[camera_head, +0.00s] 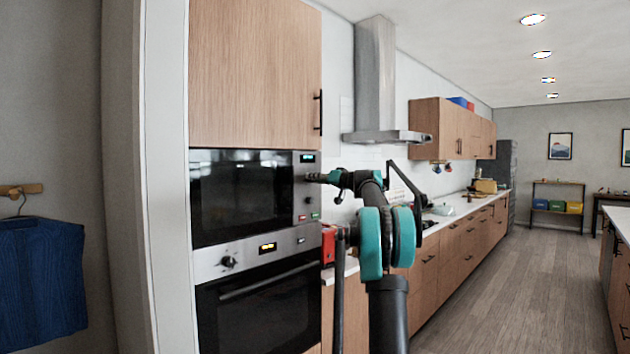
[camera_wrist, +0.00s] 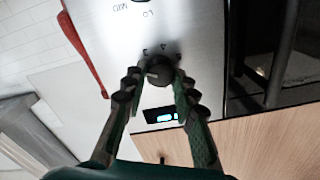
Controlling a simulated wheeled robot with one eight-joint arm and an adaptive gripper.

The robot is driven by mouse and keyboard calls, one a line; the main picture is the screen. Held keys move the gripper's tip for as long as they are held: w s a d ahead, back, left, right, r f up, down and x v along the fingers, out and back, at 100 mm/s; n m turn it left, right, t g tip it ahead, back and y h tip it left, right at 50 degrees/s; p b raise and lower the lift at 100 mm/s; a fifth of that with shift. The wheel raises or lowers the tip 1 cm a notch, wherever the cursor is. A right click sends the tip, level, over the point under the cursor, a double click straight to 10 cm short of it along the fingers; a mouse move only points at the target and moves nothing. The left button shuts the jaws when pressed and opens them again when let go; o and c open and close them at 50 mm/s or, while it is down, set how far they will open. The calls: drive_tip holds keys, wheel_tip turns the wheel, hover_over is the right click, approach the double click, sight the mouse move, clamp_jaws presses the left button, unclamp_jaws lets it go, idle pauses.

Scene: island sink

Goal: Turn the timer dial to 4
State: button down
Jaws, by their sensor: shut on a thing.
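The timer dial (camera_wrist: 160,66) is a dark round knob on the steel control panel of the upper oven. Small numbers are printed around it, but which one it points at is too small to tell. My gripper (camera_wrist: 160,74) is shut on the dial, one finger on each side. In the head view, my gripper (camera_head: 318,177) reaches left to the panel's right-hand strip, just below the lit display (camera_head: 307,158). The dial is mostly hidden there by the fingertips.
A second knob (camera_head: 309,200) with LO and MID marks sits below on the same panel. Red and green buttons lie under it. The lower oven (camera_head: 260,290) has its own knob and display. A red object (camera_head: 328,243) stands at the counter's near end.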

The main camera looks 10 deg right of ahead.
drive_tip(key=shift+d+f+m, duration=0.1)
drive_tip(key=shift+f+m, duration=0.05)
drive_tip(key=shift+m, duration=4)
drive_tip(key=shift+f+m, duration=0.1)
drive_tip(key=shift+m, duration=4.05)
drive_tip(key=c, duration=1.2)
unclamp_jaws()
drive_tip(key=v, duration=1.2)
